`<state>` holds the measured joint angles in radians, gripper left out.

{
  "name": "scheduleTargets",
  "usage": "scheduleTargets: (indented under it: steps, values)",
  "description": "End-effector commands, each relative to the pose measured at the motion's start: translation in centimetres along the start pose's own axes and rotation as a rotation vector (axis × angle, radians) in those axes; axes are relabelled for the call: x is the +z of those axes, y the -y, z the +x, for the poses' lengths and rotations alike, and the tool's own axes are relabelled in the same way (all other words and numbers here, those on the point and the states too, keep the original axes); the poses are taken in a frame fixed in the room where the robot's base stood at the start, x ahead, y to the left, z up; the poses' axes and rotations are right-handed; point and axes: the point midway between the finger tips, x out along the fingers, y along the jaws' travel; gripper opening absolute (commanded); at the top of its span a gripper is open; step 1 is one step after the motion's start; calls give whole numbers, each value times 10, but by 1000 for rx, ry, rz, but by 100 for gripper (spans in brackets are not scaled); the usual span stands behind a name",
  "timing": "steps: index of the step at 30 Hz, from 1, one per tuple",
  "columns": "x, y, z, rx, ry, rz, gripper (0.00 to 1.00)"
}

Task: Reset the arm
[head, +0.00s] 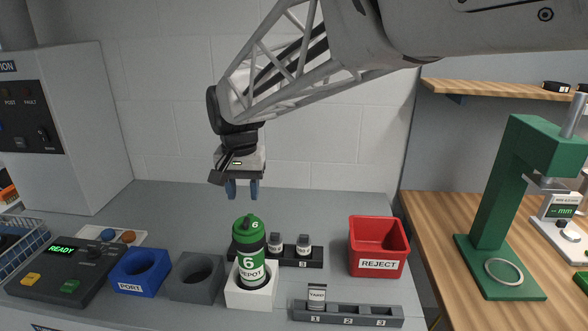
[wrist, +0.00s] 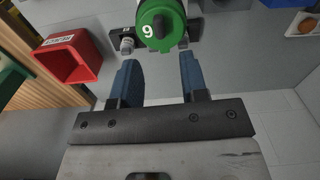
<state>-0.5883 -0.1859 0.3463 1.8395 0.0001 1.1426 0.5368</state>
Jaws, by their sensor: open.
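My gripper (head: 242,188) hangs above the bench, behind and above a green and black canister (head: 249,262) marked 6. Its two blue fingers are apart with nothing between them, as the wrist view (wrist: 156,82) also shows. The canister stands upright in a white holder (head: 250,297). Its green top (wrist: 160,24) lies just beyond my fingertips in the wrist view, and I see a gap between them in the head view. The canister partly hides the black rack behind it.
A red REJECT bin (head: 378,247) stands at the right. A blue PORT block (head: 139,272) and a grey block (head: 196,276) with a hole are left of the canister. A numbered rack (head: 347,312) lies in front, a black rack (head: 302,256) behind. The air around my gripper is clear.

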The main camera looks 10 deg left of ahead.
Motion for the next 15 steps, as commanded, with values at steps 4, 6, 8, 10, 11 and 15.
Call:
scheduleTargets:
  steps: [4, 6, 8, 10, 11, 15]
  values:
    - [0, 0, -5, 0, -1, 0, 40]
    - [0, 0, -6, 0, -1, 0, 40]
    - [0, 0, -6, 0, -1, 0, 40]
    - [0, 0, -6, 0, -1, 0, 40]
    - [0, 0, -6, 0, -1, 0, 40]
    - [0, -2, -6, -1, -1, 0, 40]
